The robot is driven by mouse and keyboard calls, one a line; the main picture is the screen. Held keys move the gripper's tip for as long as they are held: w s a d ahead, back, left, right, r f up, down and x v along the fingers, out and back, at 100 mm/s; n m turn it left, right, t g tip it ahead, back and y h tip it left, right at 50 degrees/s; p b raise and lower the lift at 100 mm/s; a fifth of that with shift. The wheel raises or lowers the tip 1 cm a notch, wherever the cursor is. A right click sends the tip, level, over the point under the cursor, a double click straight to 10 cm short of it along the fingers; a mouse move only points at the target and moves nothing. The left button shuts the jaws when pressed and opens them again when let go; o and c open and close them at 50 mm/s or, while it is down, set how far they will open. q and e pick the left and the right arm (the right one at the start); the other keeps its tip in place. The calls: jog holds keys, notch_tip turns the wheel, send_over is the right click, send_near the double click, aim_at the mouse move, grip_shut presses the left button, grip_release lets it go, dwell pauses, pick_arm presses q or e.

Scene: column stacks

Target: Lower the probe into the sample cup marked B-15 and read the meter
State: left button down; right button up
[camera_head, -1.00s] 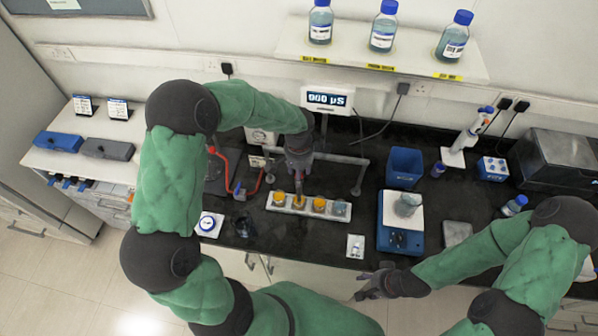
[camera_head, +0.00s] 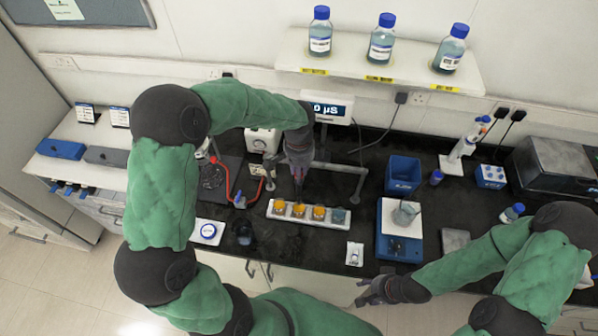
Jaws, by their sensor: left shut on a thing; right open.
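A white rack (camera_head: 290,219) on the dark bench holds a row of sample cups. Three hold orange liquid: a left cup (camera_head: 279,206), a second cup (camera_head: 298,209) and a third cup (camera_head: 318,213). A grey-blue cup (camera_head: 338,215) stands at the right end. Cup markings are too small to read, so I cannot tell which is B-15. My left gripper (camera_head: 299,180) is shut on the thin dark probe (camera_head: 299,194), just behind and above the second cup. The meter (camera_head: 332,110) shows "0 µS", its left part hidden by my arm. My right gripper (camera_head: 370,291) is open and empty at the bench's front.
A grey stand (camera_head: 348,168) with a pipe is behind the rack. A dark cup (camera_head: 243,232) and a white dish (camera_head: 208,231) are at the left.

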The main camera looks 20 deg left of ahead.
pick_arm(q)
jog(key=c, duration=1.2)
grip_release()
jog(key=shift+w+r, duration=0.15)
jog(key=shift+r, duration=0.1)
jog(key=shift+o, duration=1)
notch_tip(320, 180, up, 12)
jog(key=shift+f, duration=0.15)
